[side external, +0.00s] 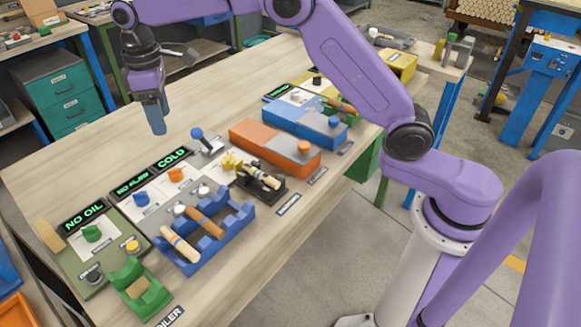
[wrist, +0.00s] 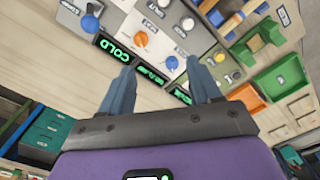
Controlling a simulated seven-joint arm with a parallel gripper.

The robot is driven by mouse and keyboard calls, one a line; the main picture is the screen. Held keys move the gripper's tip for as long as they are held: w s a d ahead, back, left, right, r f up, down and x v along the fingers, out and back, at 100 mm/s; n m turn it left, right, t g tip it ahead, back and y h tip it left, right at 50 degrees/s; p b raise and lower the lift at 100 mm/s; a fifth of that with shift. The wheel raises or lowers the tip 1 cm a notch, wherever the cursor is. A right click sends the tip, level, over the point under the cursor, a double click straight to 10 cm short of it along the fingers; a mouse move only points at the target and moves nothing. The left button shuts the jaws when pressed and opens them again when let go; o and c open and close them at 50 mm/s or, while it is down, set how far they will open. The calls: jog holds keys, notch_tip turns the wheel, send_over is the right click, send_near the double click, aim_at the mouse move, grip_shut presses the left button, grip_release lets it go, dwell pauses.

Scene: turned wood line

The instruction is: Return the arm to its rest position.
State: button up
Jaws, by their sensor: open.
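My gripper (side external: 155,122) hangs above the wooden table on the far side of the row of control panels, pointing down and holding nothing. In the wrist view my gripper (wrist: 160,78) shows two blue-grey fingers spread apart with nothing between them. My purple arm reaches from its base at the right over the table. The fingertips look clear of the table and of the panels.
Panels with lit displays reading NO OIL (side external: 84,217) and COLD (side external: 172,157) line the bench. A blue rack (side external: 215,240) holds turned wood pieces. A green cradle (side external: 137,290), a blue-knobbed lever (side external: 197,134) and an orange block (side external: 270,145) stand nearby. The far table strip is bare.

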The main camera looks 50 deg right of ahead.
jog(key=s+d+r, duration=0.1)
jog(key=s+r, duration=0.1)
jog(key=s, duration=0.9)
jog(key=s+d+f, duration=0.1)
jog(key=s+d, duration=0.4)
jog(key=s, duration=0.4)
jog(key=s+d+f+n, duration=0.1)
jog(key=s+d+f, duration=0.1)
jog(key=s+d, duration=0.4)
jog(key=s+d+f+n, duration=0.1)
jog(key=s+d, duration=0.4)
jog(key=s, duration=0.8)
jog(key=shift+s+d+f, duration=0.2)
jog(key=shift+d+f, duration=0.05)
jog(key=shift+f, duration=0.4)
